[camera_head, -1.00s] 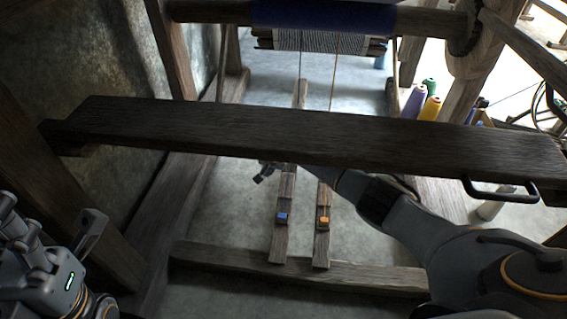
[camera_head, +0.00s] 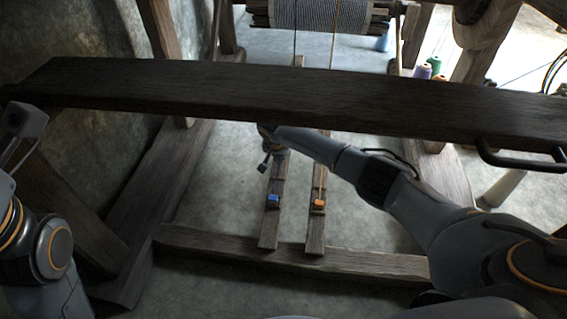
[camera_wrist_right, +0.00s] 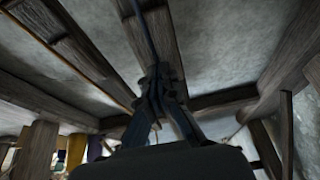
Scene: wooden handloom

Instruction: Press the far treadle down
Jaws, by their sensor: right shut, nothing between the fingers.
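Two narrow wooden treadles lie side by side on the floor below the bench. The left treadle (camera_head: 266,229) has a blue marker (camera_head: 273,199); the right treadle (camera_head: 316,232) has an orange marker (camera_head: 318,204). My right arm reaches in from the right, across the right treadle. My right gripper (camera_head: 264,163) is at the left treadle, beyond the blue marker. In the right wrist view the right gripper (camera_wrist_right: 155,82) is shut and empty in front of a treadle (camera_wrist_right: 168,45); I cannot tell whether they touch. My left arm shows at the left edge; its fingers are not clear.
A dark bench plank (camera_head: 270,100) spans the view above the treadles, with a black handle (camera_head: 515,158) at its right. A floor beam (camera_head: 215,243) crosses in front. Cords run up to the striped cloth (camera_head: 307,16). Thread spools (camera_head: 430,66) stand at the back right.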

